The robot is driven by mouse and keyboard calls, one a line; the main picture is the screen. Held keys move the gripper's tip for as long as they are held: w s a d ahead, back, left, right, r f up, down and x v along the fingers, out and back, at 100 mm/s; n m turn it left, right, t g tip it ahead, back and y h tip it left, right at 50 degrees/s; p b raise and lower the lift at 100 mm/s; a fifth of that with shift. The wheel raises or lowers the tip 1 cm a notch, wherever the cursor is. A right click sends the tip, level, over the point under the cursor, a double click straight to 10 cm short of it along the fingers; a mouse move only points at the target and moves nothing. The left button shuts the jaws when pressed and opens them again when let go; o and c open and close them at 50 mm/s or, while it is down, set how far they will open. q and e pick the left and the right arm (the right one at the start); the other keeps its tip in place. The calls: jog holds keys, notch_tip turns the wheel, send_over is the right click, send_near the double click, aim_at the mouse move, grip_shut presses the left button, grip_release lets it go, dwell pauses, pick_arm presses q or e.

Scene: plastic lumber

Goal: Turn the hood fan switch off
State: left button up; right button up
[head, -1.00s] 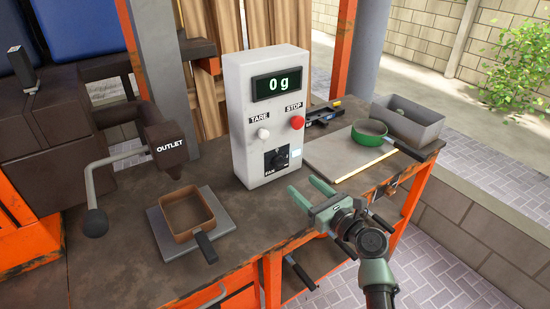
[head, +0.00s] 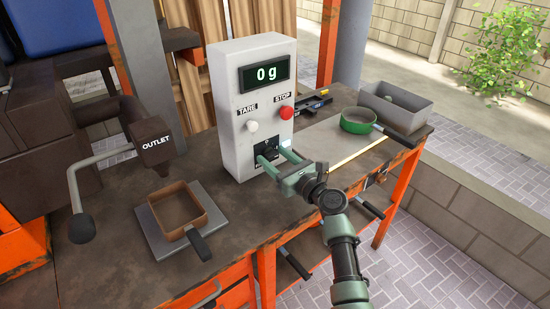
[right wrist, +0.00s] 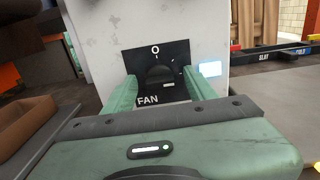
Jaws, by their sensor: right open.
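The fan switch is a black rotary knob (right wrist: 160,76) on a black plate marked FAN, low on the front of the white control box (head: 228,80). In the right wrist view an "O" mark is above the knob. My right gripper (head: 274,158) is open at the box front, and its two green fingers stand on either side of the knob. In the right wrist view the knob shows between the fingertips (right wrist: 160,88). I cannot tell whether they touch it. In the head view the gripper partly hides the switch. My left gripper is not in view.
The box has a white TARE button (head: 252,126), a red STOP button (head: 286,112) and a "0 g" display. A square brown pan (head: 158,217) sits on a grey plate to the left, below the outlet (head: 152,146). A green pan (head: 357,121) and grey bin (head: 400,107) stand right.

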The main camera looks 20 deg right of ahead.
grip_shut()
jog(key=shift+n, duration=0.6)
jog(key=shift+n+b, duration=0.4)
jog(key=shift+n, duration=0.8)
jog(key=n+b, duration=0.1)
jog(key=n, duration=0.4)
jog(key=shift+a+f, duration=0.1)
jog(key=shift+f, duration=0.05)
jog(key=n+b, duration=0.1)
jog(key=n, duration=0.3)
jog(key=shift+n+b, duration=0.4)
jog(key=shift+a+f+n+b, duration=0.1)
jog(key=shift+n+b, duration=0.4)
jog(key=shift+n, duration=1.8)
